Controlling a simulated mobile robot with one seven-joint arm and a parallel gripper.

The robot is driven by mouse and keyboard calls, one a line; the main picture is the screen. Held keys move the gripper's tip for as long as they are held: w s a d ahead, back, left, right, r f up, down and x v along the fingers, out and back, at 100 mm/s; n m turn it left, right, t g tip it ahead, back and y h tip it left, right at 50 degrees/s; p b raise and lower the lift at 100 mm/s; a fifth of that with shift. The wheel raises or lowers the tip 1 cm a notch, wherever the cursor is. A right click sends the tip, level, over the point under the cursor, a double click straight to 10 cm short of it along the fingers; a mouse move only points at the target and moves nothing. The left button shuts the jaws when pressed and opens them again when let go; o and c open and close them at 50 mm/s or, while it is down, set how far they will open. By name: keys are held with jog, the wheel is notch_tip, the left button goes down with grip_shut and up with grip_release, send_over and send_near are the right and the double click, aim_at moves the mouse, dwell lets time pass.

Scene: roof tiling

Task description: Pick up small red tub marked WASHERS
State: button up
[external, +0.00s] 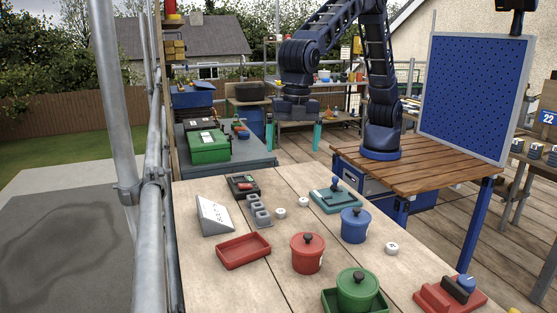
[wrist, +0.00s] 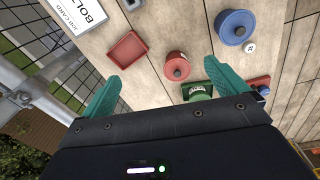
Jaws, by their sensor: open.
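The small red tub (external: 308,258) has a lid with a dark knob and stands upright on the wooden table. A pale label shows on its right side, too small to read. In the wrist view the red tub (wrist: 176,58) appears between the two fingers, seen from above, with a gap on both sides. My gripper (external: 293,136) is open and empty, its teal fingers wide apart. It hangs above and beyond the far end of the table, well clear of the tub. The gripper (wrist: 162,72) also shows in the wrist view.
A green tub (external: 357,286) in a green tray stands close in front of the red tub. A blue tub (external: 354,226) stands behind right. An empty red tray (external: 243,251) lies left. A white card stand (external: 214,215) is further left. Scaffold poles (external: 150,220) line the left edge.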

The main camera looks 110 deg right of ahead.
aim_at(308, 236)
jog(key=a+f+n, duration=0.1)
jog(key=a+f, duration=0.3)
jog(key=a+f+n, duration=0.1)
jog(key=a+f, duration=0.2)
jog(key=a, duration=0.1)
jog(key=w+a+f+n, duration=0.1)
jog(key=a+f, duration=0.3)
jog(key=shift+a+f+g, duration=0.35)
jog(key=shift+a+g, duration=0.05)
notch_tip(308, 236, down, 11)
jog(key=shift+a+r, duration=0.1)
jog(key=c, duration=1)
